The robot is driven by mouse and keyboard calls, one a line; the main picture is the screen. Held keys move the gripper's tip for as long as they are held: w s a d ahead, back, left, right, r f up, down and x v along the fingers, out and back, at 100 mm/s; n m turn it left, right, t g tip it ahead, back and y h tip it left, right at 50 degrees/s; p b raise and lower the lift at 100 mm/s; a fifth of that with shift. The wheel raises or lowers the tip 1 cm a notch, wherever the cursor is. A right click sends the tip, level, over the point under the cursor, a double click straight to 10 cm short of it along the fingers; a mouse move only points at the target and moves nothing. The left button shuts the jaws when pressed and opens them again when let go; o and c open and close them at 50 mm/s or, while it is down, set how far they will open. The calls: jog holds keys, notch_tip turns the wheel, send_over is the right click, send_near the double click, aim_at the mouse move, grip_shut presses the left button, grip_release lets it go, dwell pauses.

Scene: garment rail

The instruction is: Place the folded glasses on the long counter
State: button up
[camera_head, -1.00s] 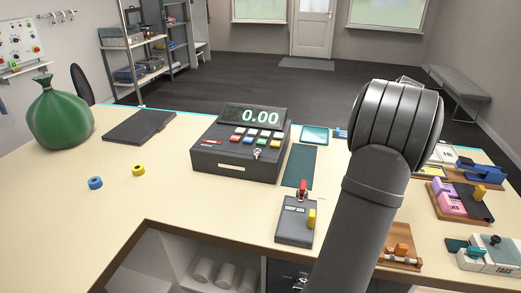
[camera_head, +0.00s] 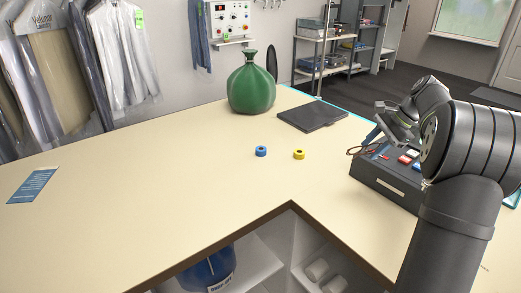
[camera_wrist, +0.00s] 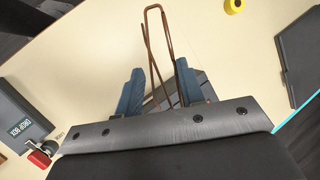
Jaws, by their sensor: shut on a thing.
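The folded glasses (camera_head: 356,151) show as thin brown wire loops in the head view, at the tip of my gripper (camera_head: 374,139). In the wrist view the glasses (camera_wrist: 157,40) stick out beyond the two blue fingers of my gripper (camera_wrist: 160,86), which is shut on them. Their lenses are hard to make out. My gripper holds them above the cream long counter (camera_head: 160,190), near the dark cash register (camera_head: 385,187), which is partly hidden by my arm.
A blue roll (camera_head: 261,151) and a yellow roll (camera_head: 299,155) lie mid-counter. A green sack (camera_head: 251,88) and a dark flat folder (camera_head: 312,116) are at the back. A blue card (camera_head: 33,185) lies far left. The counter between card and rolls is clear.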

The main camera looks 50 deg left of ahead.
jog(key=s+a, duration=0.8)
jog(key=a, duration=0.5)
jog(key=shift+m, duration=0.3)
jog(key=s+a+f, duration=0.1)
jog(key=a+f, duration=0.2)
jog(key=s+a+f, duration=0.2)
jog(key=a+f, duration=0.1)
jog(key=f, duration=0.1)
jog(key=s+a+f, duration=0.1)
jog(key=a+f, duration=0.3)
jog(key=shift+s+f, duration=0.1)
jog(key=shift+s, duration=0.3)
jog(key=shift+a+f, duration=0.1)
jog(key=shift+f, duration=1.95)
jog(key=o, duration=1)
jog(key=shift+f, duration=0.1)
jog(key=shift+c, duration=0.2)
jog(key=v, duration=1.2)
jog(key=shift+s, duration=0.15)
